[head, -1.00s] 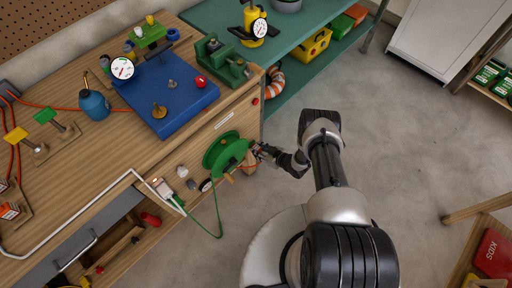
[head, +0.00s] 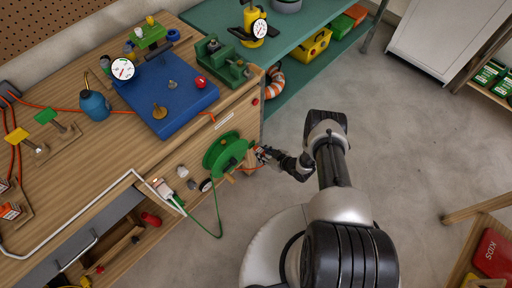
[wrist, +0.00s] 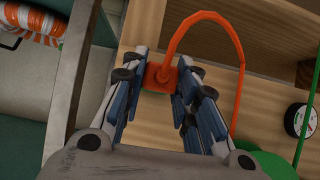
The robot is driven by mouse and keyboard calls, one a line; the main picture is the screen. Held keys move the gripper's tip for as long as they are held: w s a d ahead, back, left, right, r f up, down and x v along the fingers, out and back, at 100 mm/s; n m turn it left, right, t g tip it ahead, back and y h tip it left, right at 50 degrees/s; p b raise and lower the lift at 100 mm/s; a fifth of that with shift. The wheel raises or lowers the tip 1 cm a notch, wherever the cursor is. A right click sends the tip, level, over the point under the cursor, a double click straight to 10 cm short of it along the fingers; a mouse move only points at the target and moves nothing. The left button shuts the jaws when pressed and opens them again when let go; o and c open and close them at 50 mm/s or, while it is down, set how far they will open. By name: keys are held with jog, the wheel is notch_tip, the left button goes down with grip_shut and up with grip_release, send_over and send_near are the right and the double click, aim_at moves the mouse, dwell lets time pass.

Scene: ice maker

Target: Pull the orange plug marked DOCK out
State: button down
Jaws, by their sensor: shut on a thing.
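The orange plug (wrist: 160,77) sits between the fingertips of my gripper (wrist: 158,72) in the wrist view, and the fingers are shut on it. Its DOCK marking cannot be read. An orange cable (wrist: 206,14) arcs up from the plug and down at the right toward a green part. In the head view my gripper (head: 265,154) is just right of the green reel (head: 222,152) on the bench front. The plug is too small there to make out clearly. I cannot tell whether it still touches a socket.
The wooden bench front (head: 170,165) lies left of my gripper. A green cable (head: 219,215) hangs below the reel. An open drawer (head: 115,240) is at lower left. A teal shelf (head: 300,60) stands behind. The grey floor (head: 420,150) at the right is clear.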

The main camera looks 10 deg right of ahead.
jog(key=shift+s+d, duration=0.1)
jog(key=shift+s, duration=0.05)
jog(key=shift+s+d, duration=0.55)
jog(key=shift+s, duration=0.25)
jog(key=shift+s+d, duration=0.55)
jog(key=shift+s, duration=0.25)
